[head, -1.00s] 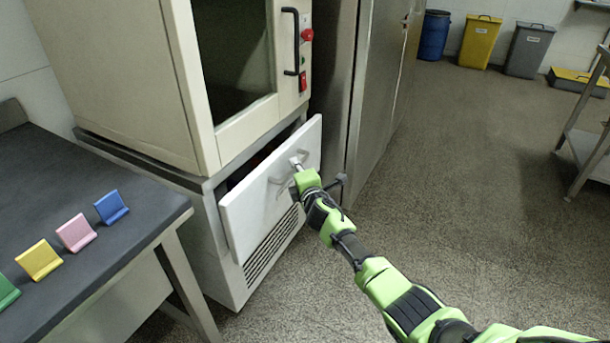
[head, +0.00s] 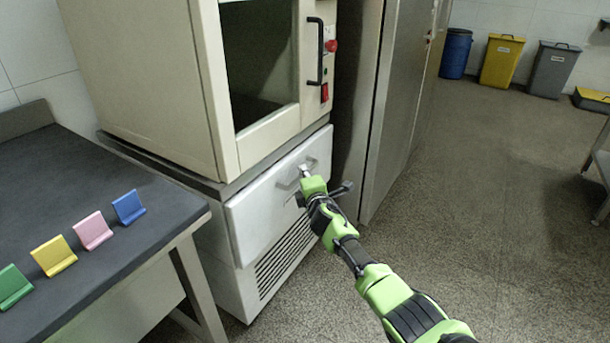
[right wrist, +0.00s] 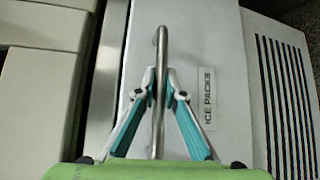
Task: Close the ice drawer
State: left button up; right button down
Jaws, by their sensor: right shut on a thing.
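The ice drawer (head: 270,205) is a white front panel in the low cabinet under the large cream machine. It looks flush or nearly flush with the cabinet, with no open gap visible above it. In the right wrist view, its front carries a label (right wrist: 208,97) reading "ICE PACKS". My right gripper (head: 306,172) is at the drawer's metal bar handle (head: 291,180). In the right wrist view, the fingers (right wrist: 160,82) are shut on the handle bar (right wrist: 160,50) from both sides. My left gripper is in neither view.
A dark-topped table (head: 60,185) with several coloured angled stands is at the left, close to the cabinet. Tall steel cabinets (head: 400,110) stand right of the machine. Blue, yellow (head: 501,62) and grey bins stand at the back wall. The floor at the right is open.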

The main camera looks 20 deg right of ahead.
jog(key=c, duration=2.1)
grip_release()
jog(key=shift+w+a+r, duration=0.15)
jog(key=shift+a, duration=0.1)
jog(key=shift+s+d, duration=0.15)
jog(key=shift+s, duration=0.45)
jog(key=s, duration=0.3)
jog(key=s+r, duration=0.1)
jog(key=s, duration=0.3)
jog(key=s+a, duration=0.1)
jog(key=s, duration=0.2)
jog(key=shift+s+a+r, duration=0.1)
jog(key=shift+s+r, duration=0.15)
jog(key=shift+s, duration=0.1)
